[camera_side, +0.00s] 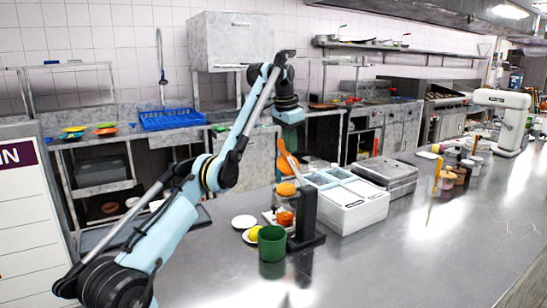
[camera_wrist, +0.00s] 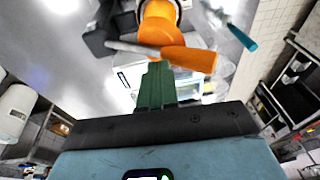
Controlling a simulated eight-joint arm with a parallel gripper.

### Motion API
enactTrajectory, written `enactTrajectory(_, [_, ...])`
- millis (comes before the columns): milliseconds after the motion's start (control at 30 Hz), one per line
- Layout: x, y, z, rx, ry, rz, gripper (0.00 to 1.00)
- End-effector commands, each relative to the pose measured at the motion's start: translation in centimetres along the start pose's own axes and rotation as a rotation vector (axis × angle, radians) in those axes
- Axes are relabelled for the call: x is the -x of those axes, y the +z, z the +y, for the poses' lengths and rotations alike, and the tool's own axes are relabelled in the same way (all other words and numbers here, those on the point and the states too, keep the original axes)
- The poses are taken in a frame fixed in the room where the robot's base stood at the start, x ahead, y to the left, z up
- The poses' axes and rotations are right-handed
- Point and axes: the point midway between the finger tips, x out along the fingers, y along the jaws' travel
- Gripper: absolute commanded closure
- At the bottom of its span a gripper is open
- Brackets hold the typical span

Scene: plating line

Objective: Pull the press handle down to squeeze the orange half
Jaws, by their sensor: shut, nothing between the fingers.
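The press stands on the steel counter, with a dark upright column (camera_side: 305,214) and a raised handle with an orange grip (camera_side: 283,165). In the wrist view the orange grip (camera_wrist: 188,59) lies across the picture just beyond my fingertips, on a grey lever. A rounded orange piece (camera_side: 287,189) sits at the press, below the grip; I cannot tell whether it is the orange half. My gripper (camera_wrist: 156,66) has green fingers, shut with nothing between them. In the side view it hangs above the handle. Whether the fingertips touch the grip cannot be told.
A green cup (camera_side: 271,243) stands in front of the press, with a yellow fruit (camera_side: 254,233) and a white plate (camera_side: 243,222) to its left. A white bin (camera_side: 357,214) and a grey metal box (camera_side: 386,177) stand to the right. The front right counter is clear.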

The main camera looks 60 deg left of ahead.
Motion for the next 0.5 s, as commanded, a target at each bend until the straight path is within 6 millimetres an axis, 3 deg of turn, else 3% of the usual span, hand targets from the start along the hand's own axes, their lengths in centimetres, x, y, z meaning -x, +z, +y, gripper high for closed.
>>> enactTrajectory(200, [2.1, -0.8, 3.1, -0.002, -0.001, 0.0, 1.0])
enactTrajectory(500, [3.1, -1.1, 4.4, 0.0, -0.001, 0.0, 1.0])
